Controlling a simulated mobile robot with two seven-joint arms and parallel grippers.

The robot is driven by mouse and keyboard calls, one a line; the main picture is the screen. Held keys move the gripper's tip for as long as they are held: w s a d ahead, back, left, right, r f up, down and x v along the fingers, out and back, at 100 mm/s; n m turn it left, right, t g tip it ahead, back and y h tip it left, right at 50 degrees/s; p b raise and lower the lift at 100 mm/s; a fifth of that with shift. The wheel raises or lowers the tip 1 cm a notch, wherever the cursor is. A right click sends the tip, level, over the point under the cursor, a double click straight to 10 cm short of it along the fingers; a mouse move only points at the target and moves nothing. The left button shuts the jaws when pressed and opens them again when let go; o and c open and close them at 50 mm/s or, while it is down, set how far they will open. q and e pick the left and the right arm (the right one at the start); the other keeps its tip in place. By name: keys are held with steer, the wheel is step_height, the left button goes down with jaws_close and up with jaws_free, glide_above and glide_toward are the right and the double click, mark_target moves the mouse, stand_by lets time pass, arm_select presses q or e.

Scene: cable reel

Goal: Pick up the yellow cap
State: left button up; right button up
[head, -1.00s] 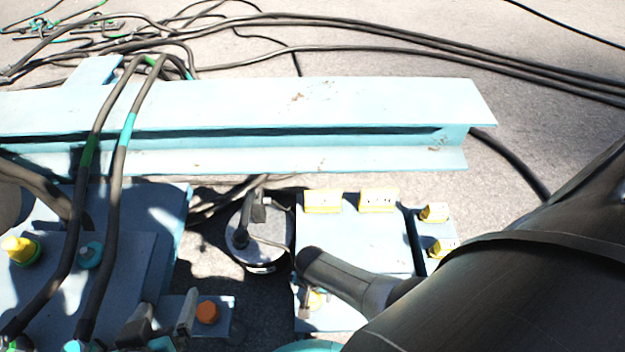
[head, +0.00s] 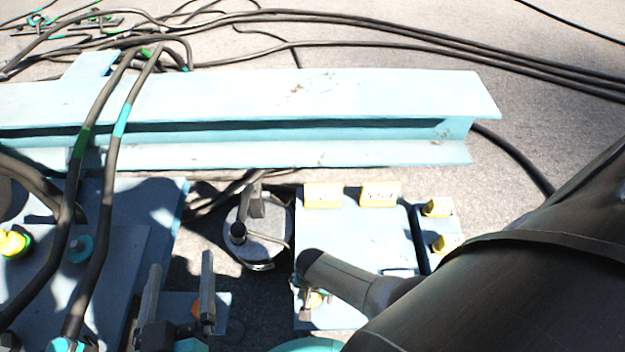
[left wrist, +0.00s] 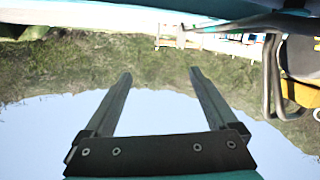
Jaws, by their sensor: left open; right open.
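A bright yellow cap (head: 14,244) sits upright at the far left of the head view, on a blue steel plate (head: 130,215). A thick dark cable passes just right of it. My left gripper (head: 181,262) is at the bottom of the head view, right of the yellow cap and well apart from it. Its two fingers point up in the picture, spread apart and empty. The left wrist view also shows the open left gripper (left wrist: 160,73) with nothing between its fingers. The yellow cap cannot be made out there. I do not see my right gripper.
A teal cap (head: 80,249) stands between two cables. An orange cap (head: 196,306) is partly behind a left finger. A light-blue beam (head: 300,97) crosses behind. A round grey canister (head: 262,232) and a plate with yellow blocks (head: 379,193) lie to the right.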

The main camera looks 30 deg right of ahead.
steer(key=shift+f, duration=0.3)
jaws_close()
stand_by(0.9)
